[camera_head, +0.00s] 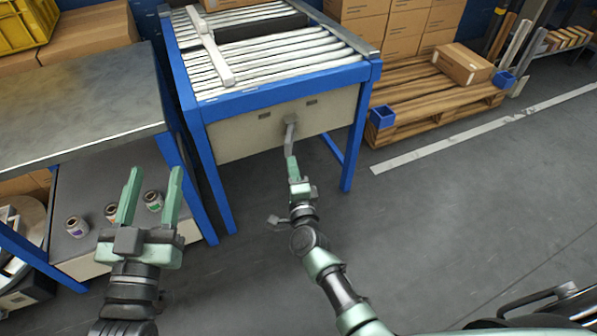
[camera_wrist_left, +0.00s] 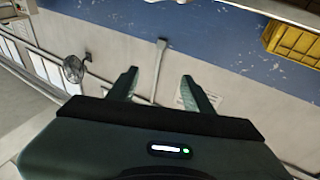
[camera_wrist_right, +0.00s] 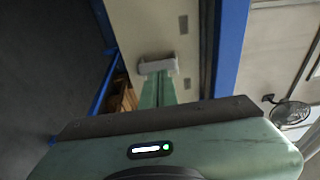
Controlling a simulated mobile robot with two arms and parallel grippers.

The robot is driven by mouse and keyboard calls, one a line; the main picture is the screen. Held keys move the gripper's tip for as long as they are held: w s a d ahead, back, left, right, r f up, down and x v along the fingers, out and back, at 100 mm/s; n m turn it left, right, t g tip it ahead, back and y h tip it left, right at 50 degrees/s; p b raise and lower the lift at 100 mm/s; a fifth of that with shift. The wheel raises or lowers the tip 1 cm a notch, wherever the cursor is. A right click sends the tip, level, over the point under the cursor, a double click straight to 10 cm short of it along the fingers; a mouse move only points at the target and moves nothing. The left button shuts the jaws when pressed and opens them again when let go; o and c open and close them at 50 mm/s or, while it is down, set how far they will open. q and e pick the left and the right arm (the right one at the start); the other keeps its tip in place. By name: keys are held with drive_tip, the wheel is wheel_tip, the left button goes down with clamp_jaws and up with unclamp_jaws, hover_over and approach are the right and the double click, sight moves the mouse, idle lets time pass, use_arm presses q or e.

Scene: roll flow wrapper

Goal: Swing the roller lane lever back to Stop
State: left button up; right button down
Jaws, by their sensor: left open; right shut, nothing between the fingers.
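The roller lane (camera_head: 270,75) has a blue frame, and its beige front panel (camera_head: 245,135) faces me. The grey lever (camera_head: 290,133) is mounted on that panel and hangs down, tilted slightly. My right gripper (camera_head: 292,160) is shut and empty, with its fingertips at the lever's lower end. In the right wrist view the lever (camera_wrist_right: 157,66) lies just beyond the fingertips (camera_wrist_right: 158,78); I cannot tell whether they touch. My left gripper (camera_head: 155,172) is open and empty, raised in front of the table at left. The Stop mark is not legible.
A grey-topped table (camera_head: 80,100) stands left of the lane, with several small jars (camera_head: 76,226) on its lower shelf. A wooden pallet (camera_head: 430,95) with cartons (camera_head: 462,64) is at right. A pale bar (camera_head: 211,48) lies across the rollers.

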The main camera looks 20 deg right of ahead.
use_arm(q)
wheel_tip(320, 180, down, 4)
drive_tip(key=shift+w+f+g+y, duration=0.1)
drive_tip(key=shift+g+y, duration=0.2)
drive_tip(key=shift+g, duration=0.9)
use_arm(e)
drive_tip(key=s, duration=0.2)
drive_tip(key=s+d, duration=0.1)
drive_tip(key=s, duration=0.1)
drive_tip(key=shift+d+f, duration=0.1)
drive_tip(key=shift+d, duration=0.1)
